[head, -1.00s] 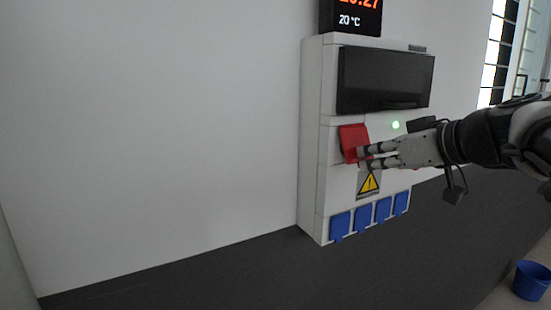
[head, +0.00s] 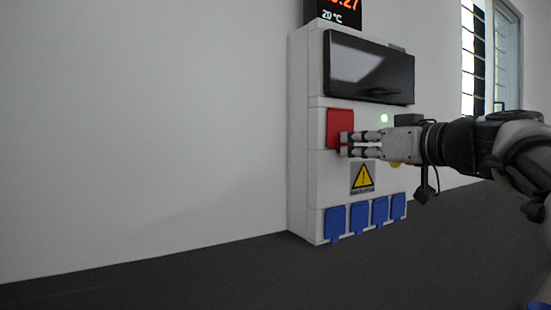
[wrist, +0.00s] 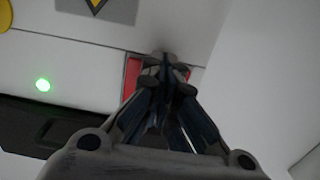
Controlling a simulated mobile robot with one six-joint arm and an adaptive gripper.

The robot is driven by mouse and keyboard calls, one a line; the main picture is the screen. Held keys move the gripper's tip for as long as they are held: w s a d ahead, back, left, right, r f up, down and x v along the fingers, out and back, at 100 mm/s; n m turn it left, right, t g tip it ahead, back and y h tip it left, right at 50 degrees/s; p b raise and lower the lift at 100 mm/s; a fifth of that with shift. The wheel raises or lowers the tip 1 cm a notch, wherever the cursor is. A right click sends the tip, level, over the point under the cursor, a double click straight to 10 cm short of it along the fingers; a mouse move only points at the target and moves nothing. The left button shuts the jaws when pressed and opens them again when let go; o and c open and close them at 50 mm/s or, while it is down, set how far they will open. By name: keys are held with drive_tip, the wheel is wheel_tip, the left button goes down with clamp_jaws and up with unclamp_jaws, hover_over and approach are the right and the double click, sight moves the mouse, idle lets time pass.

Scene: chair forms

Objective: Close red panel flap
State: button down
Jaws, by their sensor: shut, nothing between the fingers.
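The red panel flap (head: 340,122) is on the front of the white wall panel (head: 315,170), left of a green light. In the head view it looks flat or nearly flat against the panel. My gripper (head: 345,144) is shut and empty, with its fingertips at the flap's lower right part. They seem to touch it. In the wrist view my shut gripper (wrist: 165,62) covers the middle of the red flap (wrist: 131,75), and only its sides show.
A dark cover (head: 368,70) sits above the flap, and a yellow warning sign (head: 362,178) below. Several blue socket covers (head: 357,219) line the bottom. A clock display (head: 340,13) tops the panel. The wall to the left is clear.

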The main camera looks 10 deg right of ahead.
drive_tip(key=shift+w+a+t+b, duration=0.1)
drive_tip(key=shift+w+t+b, duration=0.15)
drive_tip(key=shift+b, duration=0.65)
drive_tip(key=shift+f, duration=0.1)
